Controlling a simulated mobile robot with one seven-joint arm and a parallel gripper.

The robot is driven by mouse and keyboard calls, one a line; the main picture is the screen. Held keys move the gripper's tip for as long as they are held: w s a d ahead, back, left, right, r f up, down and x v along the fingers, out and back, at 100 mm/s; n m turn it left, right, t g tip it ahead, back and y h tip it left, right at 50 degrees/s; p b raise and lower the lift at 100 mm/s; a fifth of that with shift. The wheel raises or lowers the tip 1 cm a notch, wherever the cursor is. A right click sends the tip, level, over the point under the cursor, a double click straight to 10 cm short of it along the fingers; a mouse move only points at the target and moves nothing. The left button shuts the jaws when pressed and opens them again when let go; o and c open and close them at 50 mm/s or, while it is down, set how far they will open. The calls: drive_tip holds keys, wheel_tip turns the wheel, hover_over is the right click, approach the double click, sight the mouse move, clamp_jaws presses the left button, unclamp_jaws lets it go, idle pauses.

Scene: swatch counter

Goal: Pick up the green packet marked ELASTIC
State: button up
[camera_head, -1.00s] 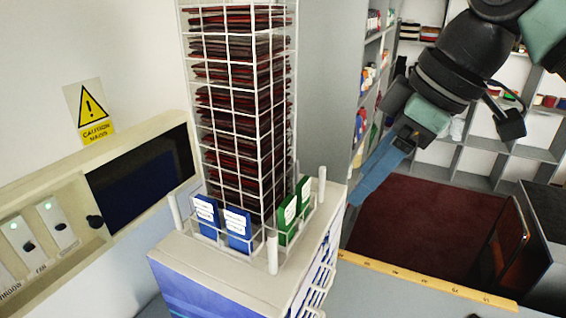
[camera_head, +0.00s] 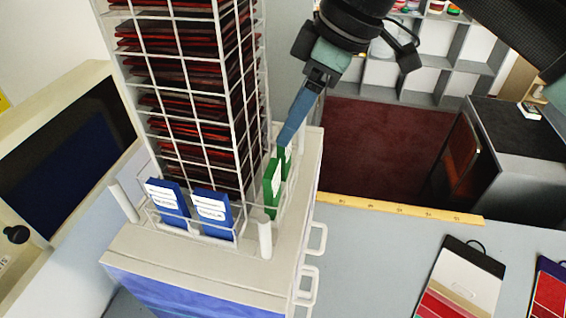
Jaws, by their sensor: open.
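Two green packets stand upright in a wire holder on the right side of the stand. The nearer green packet (camera_head: 271,190) has a white label, too small to read. The farther green packet (camera_head: 287,161) stands just behind it and is partly hidden by it and by my gripper. I cannot tell which one is marked ELASTIC. My gripper (camera_head: 289,138) points down, with its blue fingers at the top of the farther green packet. I cannot tell whether they touch it. The jaws are open, though the fingers overlap in this view.
Two blue packets (camera_head: 168,201) stand in the front wire holder. A tall wire rack (camera_head: 222,95) of dark red swatches rises close left of my gripper. White posts (camera_head: 265,240) stand at the stand's corners. A yellow ruler (camera_head: 400,208) and swatch cards (camera_head: 462,280) lie on the counter at right.

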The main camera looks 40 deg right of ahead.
sight(284, 154)
drive_tip(key=b+x, duration=0.4)
drive_tip(key=x, duration=0.1)
drive_tip(key=shift+w+b, duration=0.3)
drive_tip(key=shift+w, duration=0.05)
drive_tip(key=shift+s, duration=0.15)
drive_tip(key=c, duration=1.1)
drive_tip(key=shift+r, duration=0.1)
